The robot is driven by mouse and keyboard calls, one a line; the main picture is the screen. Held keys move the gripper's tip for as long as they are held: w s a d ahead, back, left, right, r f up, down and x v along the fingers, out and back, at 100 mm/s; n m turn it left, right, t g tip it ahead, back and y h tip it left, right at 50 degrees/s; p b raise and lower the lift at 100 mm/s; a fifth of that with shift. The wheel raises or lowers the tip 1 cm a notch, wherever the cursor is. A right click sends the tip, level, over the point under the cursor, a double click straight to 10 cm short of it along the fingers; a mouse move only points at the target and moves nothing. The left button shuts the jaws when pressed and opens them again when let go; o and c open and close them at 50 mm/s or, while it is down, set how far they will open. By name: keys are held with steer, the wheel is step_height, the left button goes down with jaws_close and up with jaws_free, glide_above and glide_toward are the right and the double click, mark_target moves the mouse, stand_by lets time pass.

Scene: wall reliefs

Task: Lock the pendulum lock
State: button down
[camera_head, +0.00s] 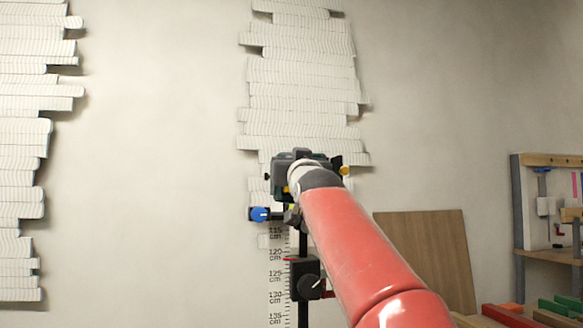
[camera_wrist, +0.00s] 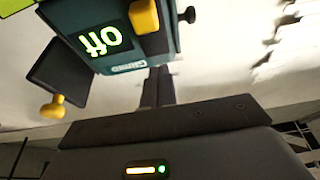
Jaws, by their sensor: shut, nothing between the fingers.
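A dark teal box (camera_wrist: 110,30) with a lit green display, upside down in the wrist view, is at the upper left. A yellow knob (camera_wrist: 144,16) sits on its face. A second yellow knob (camera_wrist: 52,107) sticks out of a dark block at the left. I cannot tell which part is the pendulum lock. My gripper (camera_wrist: 158,82) is shut and empty, its fingers pointing up close to the box's lower edge; I cannot tell if they touch it. In the head view the device (camera_head: 283,176) is partly hidden by my red arm.
A blue knob (camera_head: 259,214) sticks out left below the device. A vertical scale (camera_head: 275,265) and a black clamp (camera_head: 305,279) stand below. White slatted reliefs (camera_head: 300,90) cover the wall. A wooden board (camera_head: 430,255) and a shelf (camera_head: 548,160) are at the right.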

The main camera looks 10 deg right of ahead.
steer(key=b+v, duration=0.3)
steer(key=v, duration=0.7)
steer(key=shift+b, duration=0.3)
steer(key=shift+f, duration=0.1)
steer(key=s+f+g, duration=0.5)
steer(key=s+f, duration=0.4)
steer(key=f, duration=0.8)
steer(key=s+f+g+p, duration=0.1)
steer(key=s+f+g, duration=0.4)
steer(key=f, duration=1.2)
steer(key=s+f+g+p, duration=0.1)
steer(key=s+f+g, duration=0.5)
steer(key=s+f, duration=0.7)
step_height(320, 180, down, 5)
steer(key=shift+r, duration=0.25)
steer(key=shift+w, duration=0.1)
